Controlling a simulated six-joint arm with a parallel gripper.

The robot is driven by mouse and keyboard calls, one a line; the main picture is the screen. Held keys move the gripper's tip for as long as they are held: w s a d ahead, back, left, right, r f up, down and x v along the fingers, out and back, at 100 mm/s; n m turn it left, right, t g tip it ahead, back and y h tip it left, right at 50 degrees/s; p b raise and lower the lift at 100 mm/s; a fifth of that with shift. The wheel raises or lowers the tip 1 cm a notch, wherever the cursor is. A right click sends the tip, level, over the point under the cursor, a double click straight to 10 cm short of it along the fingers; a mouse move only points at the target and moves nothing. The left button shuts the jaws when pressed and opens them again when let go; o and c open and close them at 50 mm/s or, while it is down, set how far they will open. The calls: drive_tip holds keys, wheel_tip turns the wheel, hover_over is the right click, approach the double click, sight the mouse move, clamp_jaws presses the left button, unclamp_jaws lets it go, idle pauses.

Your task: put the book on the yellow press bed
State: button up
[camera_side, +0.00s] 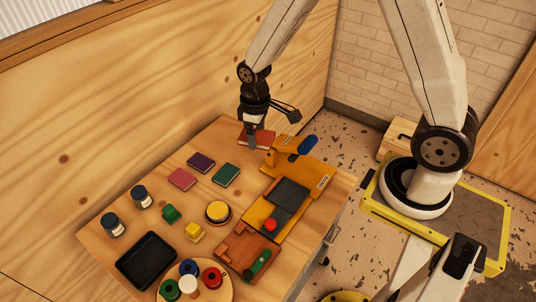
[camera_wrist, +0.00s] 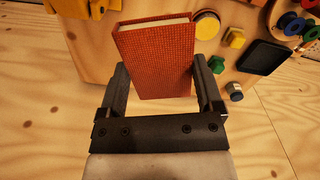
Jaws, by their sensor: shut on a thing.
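My gripper (camera_side: 254,143) is shut on a red-orange book (camera_wrist: 155,58), with one finger on each side of it in the wrist view. The book stands upright there, its pale page edge at the top. In the side view the book (camera_side: 265,137) is at the far edge of the table, partly hidden by my gripper; its height above the table is hard to tell. The yellow press (camera_side: 318,178) stands just right of the book in the side view, with a blue handle and a dark grey plate on its bed. The bed is free of books.
Purple (camera_side: 201,162), pink (camera_side: 182,179) and green (camera_side: 226,174) books lie left of the press. A yellow round tin (camera_side: 217,211), small blocks, jars (camera_side: 141,196), a black tray (camera_side: 147,261) and a brown wooden board (camera_side: 234,246) crowd the near side.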

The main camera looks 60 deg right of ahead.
drive_tip(key=s+f+n, duration=1)
drive_tip(key=f+n, duration=0.1)
drive_tip(key=n, duration=0.3)
drive_tip(key=shift+a, duration=0.15)
drive_tip(key=shift+w, duration=0.15)
hover_over(248, 190)
drive_tip(key=s, duration=0.2)
wheel_tip(248, 190, down, 8)
drive_tip(key=shift+w+r, duration=0.1)
drive_tip(key=shift+w, duration=0.05)
drive_tip(key=shift+w+f, duration=0.35)
drive_tip(key=shift+f, duration=0.1)
drive_tip(key=shift+w+f, duration=0.6)
drive_tip(key=shift+f, duration=1.35)
